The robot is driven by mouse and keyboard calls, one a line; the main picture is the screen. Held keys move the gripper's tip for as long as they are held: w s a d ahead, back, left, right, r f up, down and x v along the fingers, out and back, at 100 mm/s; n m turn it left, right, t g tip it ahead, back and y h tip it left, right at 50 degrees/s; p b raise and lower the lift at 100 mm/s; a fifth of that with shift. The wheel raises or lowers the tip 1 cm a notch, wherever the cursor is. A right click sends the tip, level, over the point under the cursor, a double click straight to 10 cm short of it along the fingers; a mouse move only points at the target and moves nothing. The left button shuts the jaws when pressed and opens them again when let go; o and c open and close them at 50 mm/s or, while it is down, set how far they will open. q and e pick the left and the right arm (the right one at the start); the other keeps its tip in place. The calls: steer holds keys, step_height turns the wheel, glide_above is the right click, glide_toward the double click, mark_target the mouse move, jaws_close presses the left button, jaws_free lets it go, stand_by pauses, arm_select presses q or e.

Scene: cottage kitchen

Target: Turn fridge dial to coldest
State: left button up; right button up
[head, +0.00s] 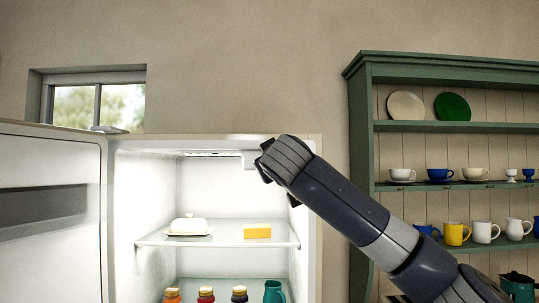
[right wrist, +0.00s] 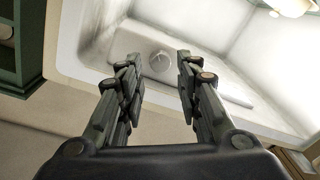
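The fridge (head: 140,195) stands open with a lit white interior. The round pale dial (right wrist: 160,61) shows in the right wrist view on a white housing (right wrist: 207,77) inside the fridge. My right gripper (right wrist: 157,72) is open, its two fingers apart on either side of the dial in that view, with nothing held. I cannot tell whether the fingers touch the dial. In the head view, my right arm's end (head: 278,160) is at the fridge's upper right inner edge; the dial cannot be made out there. My left gripper is not in view.
The open fridge door (head: 50,250) is at the left. A glass shelf (head: 222,239) holds a butter dish (head: 188,226) and a yellow block (head: 257,231); jars with coloured lids and a teal jug (head: 274,292) stand below. A green dresser (head: 361,130) with crockery is at right.

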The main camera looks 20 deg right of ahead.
steer(key=p+x, duration=0.1)
steer(key=x, duration=0.3)
steer(key=shift+w+p, duration=0.1)
steer(key=shift+p, duration=0.3)
jaws_close()
